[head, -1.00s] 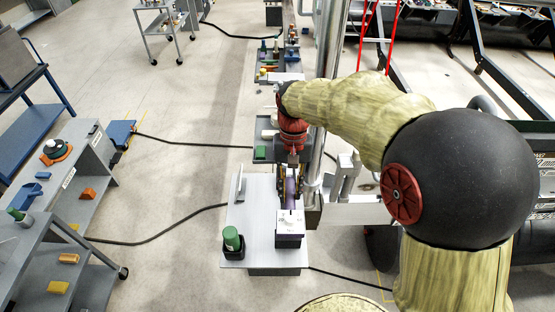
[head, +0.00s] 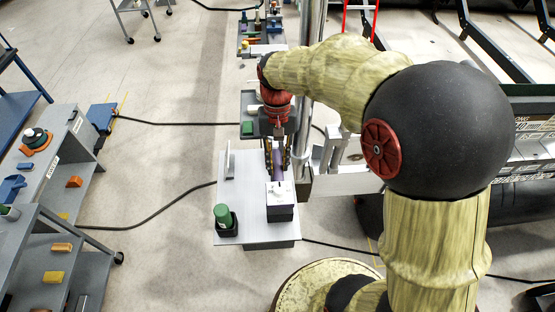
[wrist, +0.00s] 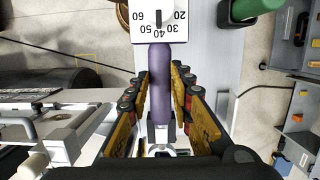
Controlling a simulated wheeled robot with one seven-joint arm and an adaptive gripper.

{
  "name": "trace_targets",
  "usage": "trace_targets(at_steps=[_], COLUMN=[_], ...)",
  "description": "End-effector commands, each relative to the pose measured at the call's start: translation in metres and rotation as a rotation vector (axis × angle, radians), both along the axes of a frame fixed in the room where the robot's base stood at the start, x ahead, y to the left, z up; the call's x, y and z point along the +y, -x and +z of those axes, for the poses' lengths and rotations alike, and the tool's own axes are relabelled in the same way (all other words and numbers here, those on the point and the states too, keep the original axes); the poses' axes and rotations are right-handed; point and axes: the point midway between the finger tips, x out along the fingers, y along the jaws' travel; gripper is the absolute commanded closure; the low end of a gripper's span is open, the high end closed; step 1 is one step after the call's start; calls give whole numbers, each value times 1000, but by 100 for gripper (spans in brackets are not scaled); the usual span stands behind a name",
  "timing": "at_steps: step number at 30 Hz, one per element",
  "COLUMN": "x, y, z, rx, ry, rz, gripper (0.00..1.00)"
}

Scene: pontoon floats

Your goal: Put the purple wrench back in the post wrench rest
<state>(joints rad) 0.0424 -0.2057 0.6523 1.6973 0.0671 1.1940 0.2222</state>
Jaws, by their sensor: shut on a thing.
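The purple wrench (wrist: 160,85) lies between the two fingers of my gripper (wrist: 161,100) in the wrist view, its handle pointing at a white dial box (wrist: 160,20). My gripper is shut on it. In the head view my gripper (head: 277,160) is over the back right of a grey table, with the purple wrench (head: 278,172) just behind the dial box (head: 280,193). A pale metal part shows at the wrench's near end in the wrist view, mostly hidden by my wrist. I cannot tell which part is the post wrench rest.
The grey table (head: 240,200) holds a green-capped container (head: 224,218) at front left and a thin upright plate (head: 229,160) at back left. A steel post (head: 310,100) stands close right of my gripper. Cables cross the floor. A grey bench (head: 60,170) is at left.

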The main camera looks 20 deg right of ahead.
Motion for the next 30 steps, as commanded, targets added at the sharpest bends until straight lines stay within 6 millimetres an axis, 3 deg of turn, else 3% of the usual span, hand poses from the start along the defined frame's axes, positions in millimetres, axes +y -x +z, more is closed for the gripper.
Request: trace_targets(at_steps=[18,30], x=[0,0], y=[0,0], z=[-52,-56], rx=[1,-1], ry=[0,-1], rz=[0,0], gripper=[100,100])
